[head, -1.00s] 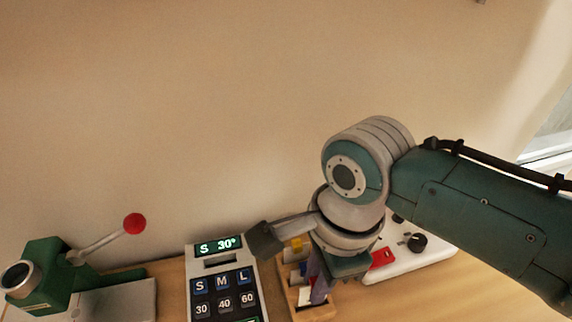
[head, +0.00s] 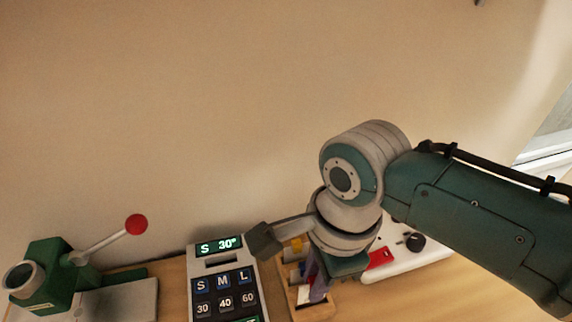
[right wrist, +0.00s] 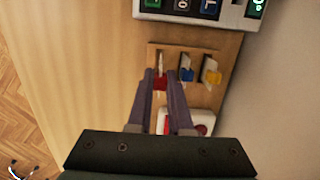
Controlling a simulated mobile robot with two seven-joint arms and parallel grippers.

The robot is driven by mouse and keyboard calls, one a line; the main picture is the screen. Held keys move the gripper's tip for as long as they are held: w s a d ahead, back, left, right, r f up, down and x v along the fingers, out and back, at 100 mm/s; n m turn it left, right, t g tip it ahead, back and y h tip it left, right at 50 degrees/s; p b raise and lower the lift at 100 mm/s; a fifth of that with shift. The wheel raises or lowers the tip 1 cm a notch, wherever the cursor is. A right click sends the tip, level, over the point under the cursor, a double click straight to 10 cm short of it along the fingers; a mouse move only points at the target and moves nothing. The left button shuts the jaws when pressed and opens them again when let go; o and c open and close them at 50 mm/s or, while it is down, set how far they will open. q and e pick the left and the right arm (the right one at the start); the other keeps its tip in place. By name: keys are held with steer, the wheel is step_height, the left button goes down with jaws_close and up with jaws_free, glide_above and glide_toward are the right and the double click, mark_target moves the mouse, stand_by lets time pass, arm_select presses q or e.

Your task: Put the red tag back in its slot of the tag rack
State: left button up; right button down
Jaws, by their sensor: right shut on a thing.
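The red tag (right wrist: 160,84) is between the fingertips of my right gripper (right wrist: 160,78), which is shut on it. The wooden tag rack (right wrist: 201,54) lies beneath the fingertips in the right wrist view. The red tag is at the rack's left slot, in line with the blue tag (right wrist: 187,75) and the yellow tag (right wrist: 211,77) in the other slots. I cannot tell how deep it sits. In the head view my right gripper (head: 317,284) covers part of the rack (head: 300,312). My left gripper is not in view.
A keypad box (head: 224,275) reading "S 30°" stands left of the rack. A white device (head: 430,255) with a black knob and red switch stands to the right. A green press (head: 50,270) with a red-knobbed lever is at the far left. The wall is behind.

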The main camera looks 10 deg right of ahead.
stand_by(0.5)
steer(key=shift+f, duration=0.25)
steer(key=shift+f+b, duration=0.9)
steer(key=shift+f, duration=0.5)
steer(key=c, duration=0.8)
jaws_free()
steer(key=shift+o, duration=0.2)
